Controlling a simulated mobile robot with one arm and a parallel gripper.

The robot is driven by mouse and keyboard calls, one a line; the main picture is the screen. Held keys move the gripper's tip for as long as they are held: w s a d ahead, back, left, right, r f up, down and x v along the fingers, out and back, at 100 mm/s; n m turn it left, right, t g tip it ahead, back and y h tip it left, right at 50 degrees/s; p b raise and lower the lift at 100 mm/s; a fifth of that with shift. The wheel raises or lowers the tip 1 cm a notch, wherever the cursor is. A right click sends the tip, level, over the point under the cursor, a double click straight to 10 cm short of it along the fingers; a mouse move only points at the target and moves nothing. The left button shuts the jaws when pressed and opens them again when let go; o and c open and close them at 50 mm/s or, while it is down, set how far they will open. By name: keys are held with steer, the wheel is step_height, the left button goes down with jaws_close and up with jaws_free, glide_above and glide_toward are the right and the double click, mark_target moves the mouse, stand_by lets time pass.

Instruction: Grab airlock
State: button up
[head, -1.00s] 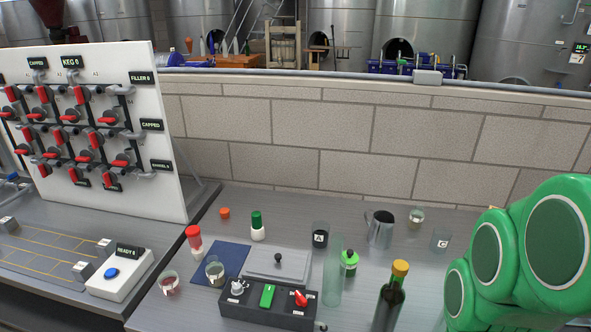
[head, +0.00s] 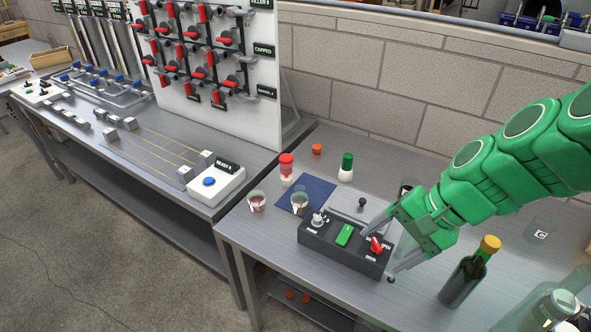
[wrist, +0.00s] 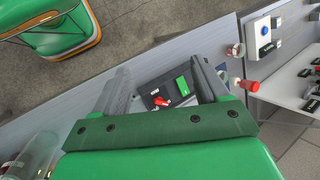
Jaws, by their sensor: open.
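I cannot pick out an airlock for certain in either view. My gripper (head: 380,250) is open and reaches in from the right, at the right end of a dark switch box (head: 318,238) with a green switch and a red knob.
On the bench are a red-capped shaker (head: 286,172), a green-capped one (head: 346,170), an orange piece (head: 317,149), small glasses (head: 257,203) and a yellow-capped bottle (head: 463,282). A pushbutton box (head: 218,188) sits on the left bench. The front strip is clear.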

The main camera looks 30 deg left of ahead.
mark_target(282, 166)
steer(key=w+a+f+m+y, duration=0.2)
steer(key=w+a+m+y, duration=0.15)
steer(key=w+a, duration=0.65)
steer(key=w+a+f+m+y, duration=0.1)
steer(key=w+a+m+y, duration=0.4)
steer(key=a, duration=1)
steer(key=w+a+f+m+t, duration=0.1)
steer(key=w+a+f+m, duration=0.1)
steer(key=w+a+f, duration=0.1)
steer(key=w+a+f+m+t, duration=0.1)
steer(key=w+a+f+m, duration=0.2)
steer(key=w+f, duration=0.2)
steer(key=w+a+f+m+t+h, duration=0.1)
steer(key=w+a+f+m, duration=0.2)
steer(key=w+f, duration=0.2)
steer(key=shift+a+f+m, duration=0.15)
steer(key=shift+a+f, duration=0.05)
steer(key=shift+f, duration=0.4)
steer(key=shift+a+f+m, duration=0.1)
steer(key=shift+a+f, duration=0.05)
steer(key=shift+f, duration=0.4)
steer(key=shift+w+x, duration=0.1)
steer(key=shift+x, duration=1.8)
steer(key=shift+w+x, duration=0.15)
steer(key=shift+x, duration=1.8)
steer(key=shift+r, duration=0.1)
steer(key=c, duration=1.1)
